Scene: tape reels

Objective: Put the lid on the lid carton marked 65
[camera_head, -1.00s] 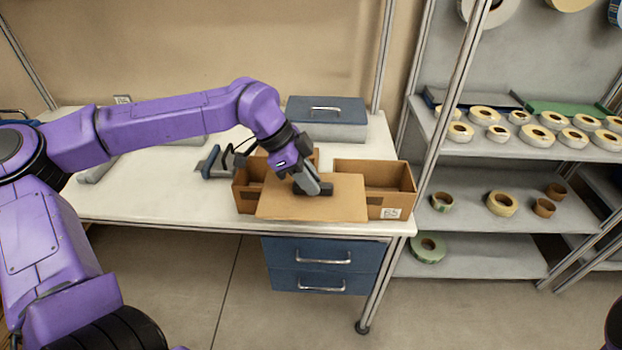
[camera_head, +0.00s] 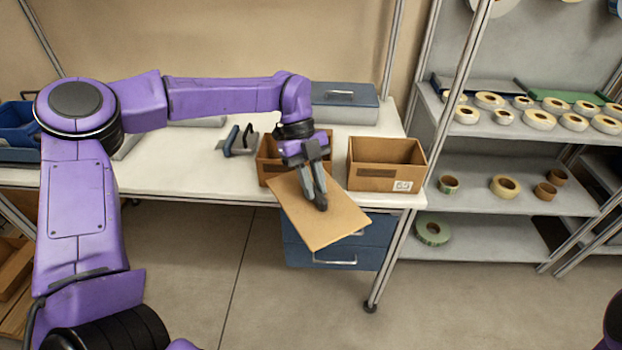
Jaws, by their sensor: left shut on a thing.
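The brown cardboard lid (camera_head: 345,217) is a flat panel, turned at an angle, hanging in front of the bench's front edge. My left gripper (camera_head: 320,201) is shut on the lid, with its fingers pointing down at the lid's middle. The open carton marked 65 (camera_head: 368,182) stands upright at the right front corner of the bench, its label at the lower right of its front face. The lid is to the left of and in front of this carton, apart from it. My right gripper is not in view.
A second open carton (camera_head: 266,170) stands left of the marked one, partly hidden by my left gripper. A tape dispenser (camera_head: 237,142) and a blue-lidded box (camera_head: 345,97) are behind. Shelves of tape reels (camera_head: 505,187) stand to the right. Drawers (camera_head: 335,256) are below the lid.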

